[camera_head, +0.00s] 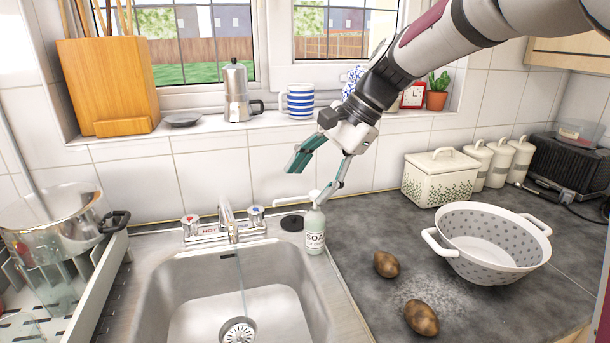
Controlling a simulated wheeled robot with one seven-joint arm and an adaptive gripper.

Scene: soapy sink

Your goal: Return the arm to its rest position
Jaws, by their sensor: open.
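My gripper (312,178) hangs from my arm, which reaches in from the upper right. Its two teal-tipped fingers are spread wide, with nothing visible between them. It is in front of the tiled wall, above the back right corner of the sink. A white soap bottle (315,238) with a pump and a "SOAP" label stands upright at the sink's back right corner. One fingertip appears just above or beside the pump top; I cannot tell whether they touch.
The metal sink (180,290) has a thin stream of water from its tap (230,222). A white colander (480,262) and two potatoes (386,264) (421,317) lie on the right counter. A metal pot (55,225) stands at left. The windowsill holds a moka pot (236,92) and striped mug (299,101).

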